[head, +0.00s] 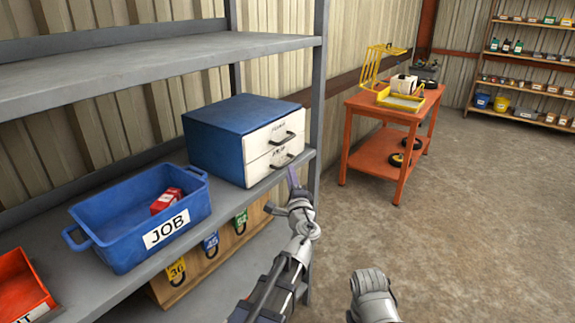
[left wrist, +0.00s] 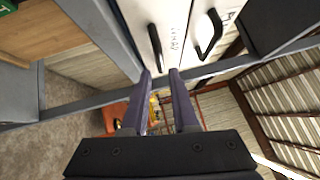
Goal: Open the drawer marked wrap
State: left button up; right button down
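A blue cabinet (head: 222,140) with two white drawers stands on the grey shelf. Both drawers look shut. The lower drawer (head: 263,170) has a dark bar handle (head: 282,161); its label seems to read WRAP, and the drawer also shows in the left wrist view (left wrist: 143,15). The upper drawer (head: 262,141) has a similar handle (left wrist: 208,34) and a label I cannot read. My left gripper (head: 292,178) is open, just in front of the lower drawer. In the left wrist view its fingertips (left wrist: 160,72) lie either side of the lower handle's near end (left wrist: 156,48); contact cannot be told.
A blue JOB bin (head: 115,238) holding a red item stands left of the cabinet, with an orange bin (head: 20,288) beyond. A grey shelf post (head: 318,90) rises close right of the cabinet. A red cart (head: 378,150) stands further back; the floor between is clear.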

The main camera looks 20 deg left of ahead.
aim_at(288, 162)
pick_arm(q)
jog(key=x, duration=0.6)
jog(key=shift+w+a+p, duration=0.15)
jog(key=shift+w+p, duration=0.15)
jog(key=shift+p, duration=0.1)
jog(key=shift+c, duration=0.2)
grip_shut()
dwell(0.8)
